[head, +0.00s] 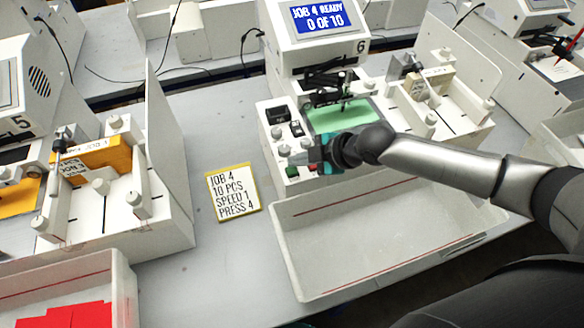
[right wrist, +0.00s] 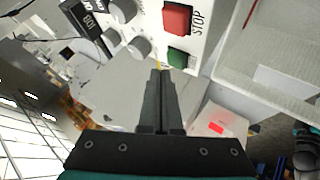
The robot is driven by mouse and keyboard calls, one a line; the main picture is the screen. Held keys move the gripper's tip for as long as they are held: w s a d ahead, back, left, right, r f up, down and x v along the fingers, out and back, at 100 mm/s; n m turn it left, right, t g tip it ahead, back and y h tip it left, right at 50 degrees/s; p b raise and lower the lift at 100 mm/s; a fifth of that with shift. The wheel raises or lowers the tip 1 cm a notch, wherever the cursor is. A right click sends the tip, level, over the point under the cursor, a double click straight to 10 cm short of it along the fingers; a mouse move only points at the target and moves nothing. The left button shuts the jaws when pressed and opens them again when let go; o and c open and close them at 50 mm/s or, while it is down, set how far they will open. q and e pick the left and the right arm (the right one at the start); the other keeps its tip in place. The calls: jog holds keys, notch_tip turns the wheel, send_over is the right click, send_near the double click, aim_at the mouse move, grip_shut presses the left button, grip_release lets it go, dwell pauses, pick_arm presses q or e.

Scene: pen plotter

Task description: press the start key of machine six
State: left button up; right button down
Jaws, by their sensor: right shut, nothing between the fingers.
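Machine six (head: 318,35) stands at the back centre, marked 6. Its blue screen (head: 319,16) reads "JOB 4 READY 0 OF 10". The white key panel is at its front left. A green key (head: 292,170) shows at the panel's front edge; it also shows in the right wrist view (right wrist: 178,57), its label too small to read. The red STOP key (right wrist: 177,18) is beside it. My right gripper (head: 312,157) is over the panel, shut and empty. In the right wrist view its fingertips (right wrist: 161,74) appear just below the green key, with a visible gap. My left gripper is not in view.
Grey knobs (right wrist: 139,46) stand on the panel near the keys. An empty white tray (head: 370,235) lies in front of machine six. A yellow-edged job card (head: 233,192) lies left of it. Machine five (head: 20,110) stands at the left.

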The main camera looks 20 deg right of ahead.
aim_at(297, 171)
jog(key=shift+f, duration=0.15)
jog(key=shift+f+b, duration=0.3)
jog(key=shift+b, duration=0.05)
jog(key=shift+f+b, duration=0.35)
jog(key=shift+f, duration=0.1)
dwell(0.6)
jog(key=shift+r, duration=0.1)
jog(key=shift+r+p, duration=0.8)
notch_tip(297, 171, up, 5)
jog(key=p, duration=0.4)
jog(key=shift+p, duration=0.3)
